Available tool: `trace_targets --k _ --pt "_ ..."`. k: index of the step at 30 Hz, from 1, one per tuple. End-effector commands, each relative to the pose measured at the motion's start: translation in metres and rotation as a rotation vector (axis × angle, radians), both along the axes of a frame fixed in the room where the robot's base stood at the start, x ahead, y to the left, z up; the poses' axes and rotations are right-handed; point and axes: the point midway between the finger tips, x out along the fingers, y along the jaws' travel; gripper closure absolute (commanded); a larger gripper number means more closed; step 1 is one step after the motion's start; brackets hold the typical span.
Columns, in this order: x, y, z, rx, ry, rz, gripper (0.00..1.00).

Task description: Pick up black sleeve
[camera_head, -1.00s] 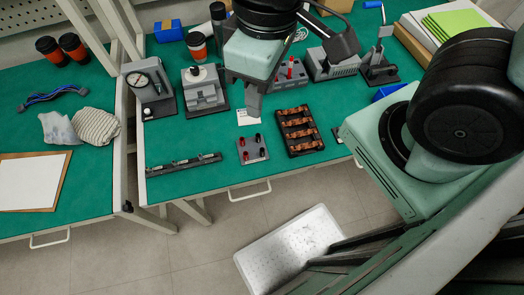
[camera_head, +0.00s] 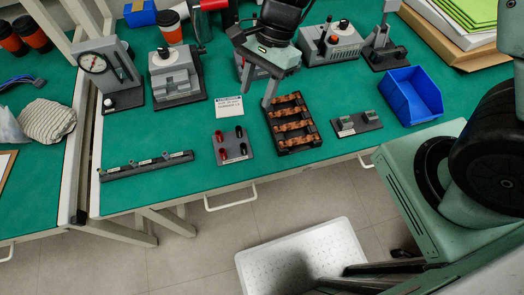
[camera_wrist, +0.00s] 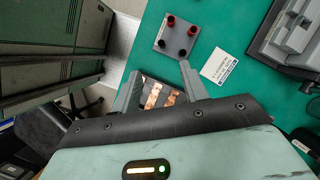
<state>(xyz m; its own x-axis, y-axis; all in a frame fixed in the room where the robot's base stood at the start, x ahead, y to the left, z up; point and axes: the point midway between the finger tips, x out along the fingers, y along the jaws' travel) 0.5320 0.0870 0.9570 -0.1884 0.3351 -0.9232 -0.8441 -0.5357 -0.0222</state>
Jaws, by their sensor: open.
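Two black sleeves stand on a small grey plate (camera_head: 231,158), beside two red sleeves. One black sleeve (camera_head: 239,132) is at the plate's far right and the other black sleeve (camera_head: 243,149) is nearer the front. In the wrist view the plate (camera_wrist: 163,32) lies beyond the fingertips, with one black sleeve (camera_wrist: 160,43) and another black sleeve (camera_wrist: 182,54) on its nearer side. My gripper (camera_head: 257,88) is open, above the table by the dark rack's far left corner; it also shows in the wrist view (camera_wrist: 159,76). Nothing shows between its fingers except the rack below.
The dark rack (camera_head: 282,125) with copper busbars is right of the plate. A white label card (camera_head: 229,107) lies behind the plate. A grey strip fixture (camera_head: 147,166) is left. A small block fixture (camera_head: 357,124) and blue bin (camera_head: 416,93) are right. Machines stand behind.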

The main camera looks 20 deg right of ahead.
Motion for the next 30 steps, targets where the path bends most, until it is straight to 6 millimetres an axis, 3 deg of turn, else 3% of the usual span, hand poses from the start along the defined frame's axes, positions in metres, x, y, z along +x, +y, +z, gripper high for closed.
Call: trace_targets --k 1,5,18,30 --pt "0.004 -0.001 -0.013 -0.007 0.01 -0.037 0.56" --pt "0.007 -0.001 -0.025 -0.014 0.023 -0.082 0.56" --pt "-0.01 0.028 -0.105 -0.014 0.023 -0.078 0.56" --pt "-0.018 0.041 -0.139 -0.012 0.022 -0.077 0.56"
